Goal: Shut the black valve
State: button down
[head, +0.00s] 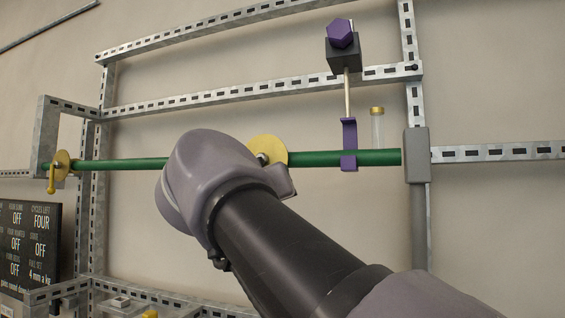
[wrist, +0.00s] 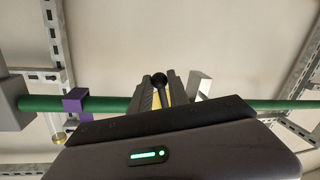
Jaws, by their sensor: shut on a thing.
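The green pipe (head: 340,158) runs level across the frame, with a yellow disc (head: 272,148) around it near the middle. My gripper (wrist: 160,88) is at this disc, and its two fingers are shut on the black valve's handle, whose round black end (wrist: 159,79) shows between the fingertips. Some yellow of the disc (wrist: 158,98) shows between the fingers. In the head view my wrist covers the fingers and most of the valve, so the handle's angle is hard to tell.
A yellow valve (head: 60,170) with its handle hanging down sits at the pipe's left end. A purple bracket (head: 349,145) and a grey block (head: 416,155) are at the right. A clear tube (head: 377,126) stands behind. A slotted metal frame (head: 250,93) surrounds the pipe. A display (head: 30,245) is lower left.

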jog(key=shift+w+a+f+m+b, duration=0.2)
jog(key=shift+a+m+b, duration=0.3)
jog(key=shift+m+b, duration=0.25)
jog(key=shift+w+a+f+m+t+b, duration=0.1)
jog(key=shift+w+a+m+t+b, duration=0.1)
jog(key=shift+a+m+b, duration=0.25)
jog(key=shift+w+a+m+t+b, duration=0.1)
jog(key=shift+a+m+t+b, duration=0.15)
jog(key=shift+m+b, duration=0.35)
jog(key=shift+c, duration=1)
grip_release()
jog(key=s+a+b, duration=0.1)
jog(key=s+a, duration=0.1)
jog(key=s, duration=0.4)
jog(key=s+a+b, duration=0.1)
jog(key=s+a, duration=0.1)
jog(key=s, duration=0.5)
jog(key=shift+s+a, duration=0.2)
jog(key=shift+a, duration=0.15)
